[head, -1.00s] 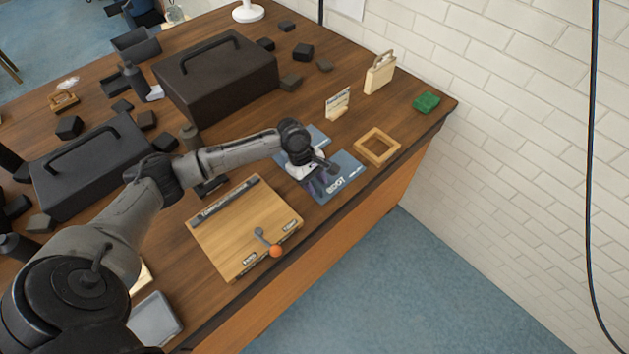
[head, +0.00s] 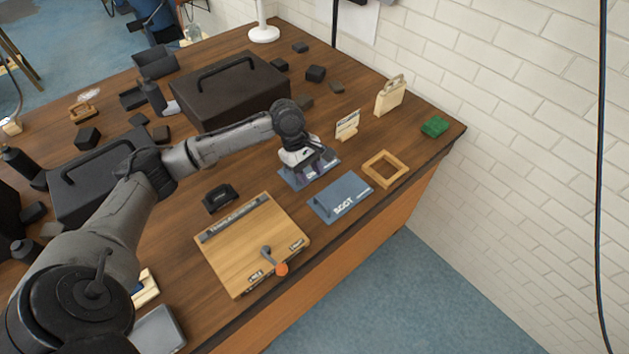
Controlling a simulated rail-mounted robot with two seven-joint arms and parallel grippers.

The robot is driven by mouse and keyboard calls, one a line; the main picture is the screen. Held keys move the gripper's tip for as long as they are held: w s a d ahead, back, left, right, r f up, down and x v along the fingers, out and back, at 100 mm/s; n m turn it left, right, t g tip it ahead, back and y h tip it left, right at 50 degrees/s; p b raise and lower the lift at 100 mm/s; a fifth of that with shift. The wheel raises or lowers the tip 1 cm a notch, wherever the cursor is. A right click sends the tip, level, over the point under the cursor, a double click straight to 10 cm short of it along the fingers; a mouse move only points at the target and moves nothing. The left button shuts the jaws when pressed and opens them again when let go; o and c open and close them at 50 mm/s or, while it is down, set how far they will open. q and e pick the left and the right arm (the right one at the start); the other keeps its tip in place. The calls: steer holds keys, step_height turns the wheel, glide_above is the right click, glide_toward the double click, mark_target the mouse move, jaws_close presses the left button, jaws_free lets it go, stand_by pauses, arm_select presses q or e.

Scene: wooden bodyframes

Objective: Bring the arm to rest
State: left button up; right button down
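My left arm comes in from the lower left and reaches across the wooden table (head: 240,312). Its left gripper (head: 318,170) points down over the farther blue plate (head: 291,181) and hides part of it. I cannot tell whether its fingers touch that plate or whether they are open or shut. The nearer blue plate (head: 340,197), marked "BOOT", is fully in sight and clear of the gripper. My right gripper is not in view.
A wooden board with an orange-knobbed lever (head: 254,240) lies in front of the arm. A wooden square frame (head: 384,168), a green block (head: 434,126) and a pale upright piece (head: 390,96) stand right. Dark toolboxes (head: 228,92) and several black blocks fill the back and left.

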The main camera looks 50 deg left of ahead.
arm_select(q)
steer(key=shift+a+r, duration=0.15)
steer(key=shift+r, duration=0.25)
stand_by(0.3)
